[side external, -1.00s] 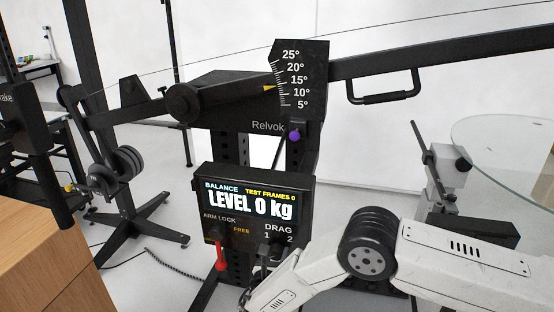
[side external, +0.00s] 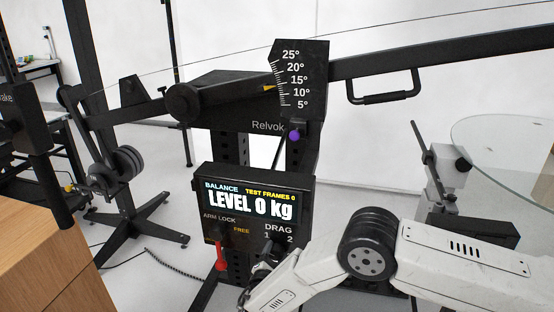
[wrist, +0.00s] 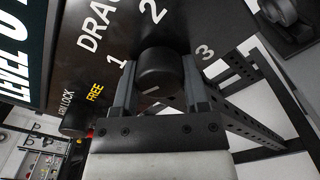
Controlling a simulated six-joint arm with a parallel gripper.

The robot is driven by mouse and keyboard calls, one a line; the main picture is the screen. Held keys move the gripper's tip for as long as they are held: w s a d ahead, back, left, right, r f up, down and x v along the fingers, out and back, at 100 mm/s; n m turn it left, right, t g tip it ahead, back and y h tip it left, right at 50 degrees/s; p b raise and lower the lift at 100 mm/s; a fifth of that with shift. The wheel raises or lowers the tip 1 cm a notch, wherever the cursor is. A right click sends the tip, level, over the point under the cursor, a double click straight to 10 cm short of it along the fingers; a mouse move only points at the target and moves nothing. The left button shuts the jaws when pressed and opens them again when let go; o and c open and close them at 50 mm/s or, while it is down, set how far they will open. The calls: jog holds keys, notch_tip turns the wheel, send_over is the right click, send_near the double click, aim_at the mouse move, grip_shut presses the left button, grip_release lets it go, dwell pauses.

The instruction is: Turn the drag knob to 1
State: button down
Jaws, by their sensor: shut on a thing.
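The black round drag knob (wrist: 158,72) sits on the dark panel beside the word DRAG, with the numbers 1, 2 and 3 around it. A short pale line shows on the knob's near side; which number the knob is set to I cannot tell. My gripper (wrist: 160,84) is shut on the knob, one finger on each side, in the wrist view. In the side external view my gripper (side external: 268,250) is at the lower right of the control box (side external: 208,180) and hides the knob and part of the lower panel. The display reads LEVEL 0 kg.
A red-tipped arm lock lever (side external: 222,258) is just left of my gripper, below the FREE label. A black beam with a handle (side external: 384,98) runs above. A glass table (side external: 505,150) stands at right, a wooden block (side external: 50,250) at left.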

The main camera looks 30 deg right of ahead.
jog(key=m, duration=0.5)
dwell(0.4)
jog(key=shift+c, duration=0.5)
grip_release()
jog(key=shift+s+a, duration=0.1)
jog(key=shift+a, duration=0.05)
jog(key=v, duration=0.7)
jog(key=shift+s+a, duration=0.2)
jog(key=shift+s, duration=0.05)
jog(key=shift+r, duration=0.1)
